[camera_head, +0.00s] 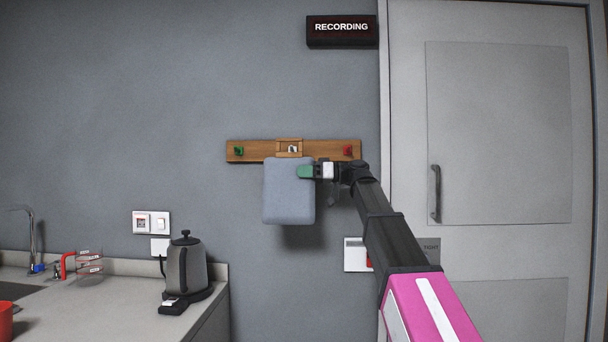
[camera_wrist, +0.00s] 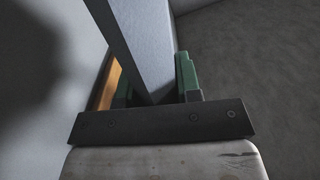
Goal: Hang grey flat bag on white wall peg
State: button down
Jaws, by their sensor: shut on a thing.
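The grey flat bag (camera_head: 289,195) is held up in front of the wall, just below and partly over the wooden peg board (camera_head: 262,152). The white peg (camera_head: 293,149) sits in a small wooden frame at the middle of the board, just above the bag's top edge. My gripper (camera_head: 306,171) is shut on the bag's upper right side. In the wrist view the green fingers stand on either side of the grey bag (camera_wrist: 146,40). I cannot tell whether the bag touches the peg.
A green peg (camera_head: 239,151) is at the board's left and a red peg (camera_head: 348,151) at its right, near my wrist. A kettle (camera_head: 186,268) stands on the counter (camera_head: 120,312) at lower left. A closed door (camera_head: 500,130) is at right. Wall above the board is clear.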

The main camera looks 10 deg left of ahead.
jog(key=w+f, duration=0.1)
jog(key=w, duration=0.6)
jog(key=shift+a+f, duration=0.2)
dwell(0.7)
dwell(0.5)
